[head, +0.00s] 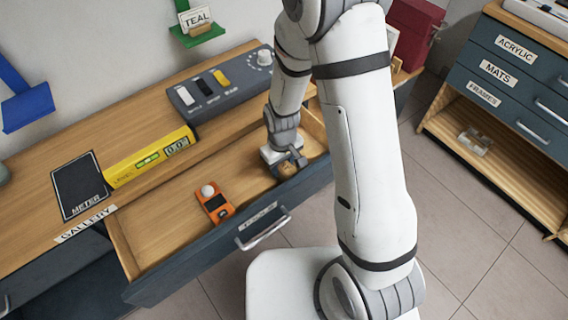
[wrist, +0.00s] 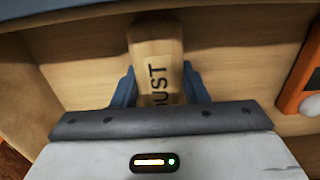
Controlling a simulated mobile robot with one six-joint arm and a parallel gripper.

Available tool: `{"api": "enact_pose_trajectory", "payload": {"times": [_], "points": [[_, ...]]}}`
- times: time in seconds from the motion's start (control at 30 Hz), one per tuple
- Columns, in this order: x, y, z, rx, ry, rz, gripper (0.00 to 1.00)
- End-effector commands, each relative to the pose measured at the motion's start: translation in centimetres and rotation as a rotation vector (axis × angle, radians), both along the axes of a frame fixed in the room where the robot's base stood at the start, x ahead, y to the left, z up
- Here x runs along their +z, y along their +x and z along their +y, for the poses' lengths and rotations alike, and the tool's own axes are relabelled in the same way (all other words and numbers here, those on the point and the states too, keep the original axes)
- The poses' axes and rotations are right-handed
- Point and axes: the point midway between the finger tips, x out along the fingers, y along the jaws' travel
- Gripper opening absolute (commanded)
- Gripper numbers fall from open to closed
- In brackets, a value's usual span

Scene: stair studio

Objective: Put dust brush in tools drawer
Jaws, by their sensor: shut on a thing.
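The tools drawer (head: 165,226) stands pulled out from the bench, with a wooden inside and a dark blue front. My gripper (head: 288,166) is down inside its right part. In the wrist view my gripper (wrist: 160,88) has its blue fingers on both sides of the dust brush (wrist: 157,42), shut on its wooden body with the letters "UST" showing. In the head view only a small brown part of the brush (head: 286,170) shows below the gripper; my arm and gripper hide the rest. I cannot tell if the brush touches the drawer floor.
An orange device (head: 214,202) with a white knob lies in the middle of the drawer. A yellow level (head: 150,157), a grey switch box (head: 218,84) and a dark meter mat (head: 80,186) are on the bench. The drawer's left part is clear.

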Motion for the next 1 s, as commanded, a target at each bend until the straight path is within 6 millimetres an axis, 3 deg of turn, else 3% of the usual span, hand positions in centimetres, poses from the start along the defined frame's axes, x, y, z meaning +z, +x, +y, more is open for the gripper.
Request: {"api": "enact_pose_trajectory", "payload": {"times": [0.17, 0.2, 0.43, 0.77, 1.0], "points": [[-0.4, 0.0, 0.0, 0.000, 0.000, 0.000, 0.18], [-0.3, 0.0, 0.0, 0.000, 0.000, 0.000, 0.41], [-0.3, 0.0, 0.0, -0.001, 0.000, 0.000, 0.60], [0.2, 0.0, -0.1, -0.001, 0.000, 0.000, 0.61], [3.8, 0.1, 0.0, -0.002, 0.002, -0.005, 0.61]]}}
